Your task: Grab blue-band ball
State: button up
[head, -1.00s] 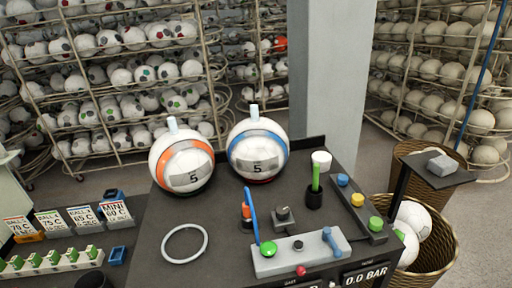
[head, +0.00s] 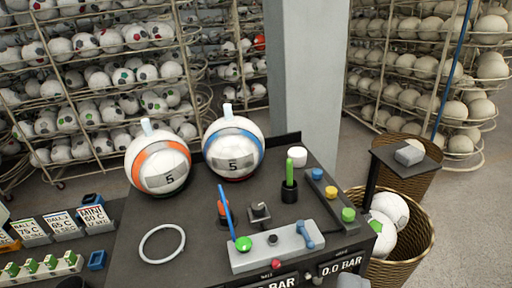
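The blue-band ball (head: 233,147) is white with a blue ring, a grey label marked 5 and a pale stub on top. It sits on the dark table (head: 200,215), toward the back. The orange-band ball (head: 158,163), of the same kind, stands just to its left. I cannot make out my gripper in the head view. Nothing is seen holding either ball.
A white ring (head: 162,243) lies in front of the balls. A grey control block (head: 270,250) with a blue lever, and a green stick in a black cup (head: 289,188), stand to the right. A wicker basket (head: 412,262) holds balls. An unclear grey shape (head: 352,282) shows at the bottom edge.

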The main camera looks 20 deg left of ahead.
aim_at(234, 146)
jog(key=z, duration=1.65)
jog(key=i, duration=1.75)
jog(key=u, duration=3.2)
jog(key=i, duration=0.85)
jog(key=u, duration=0.1)
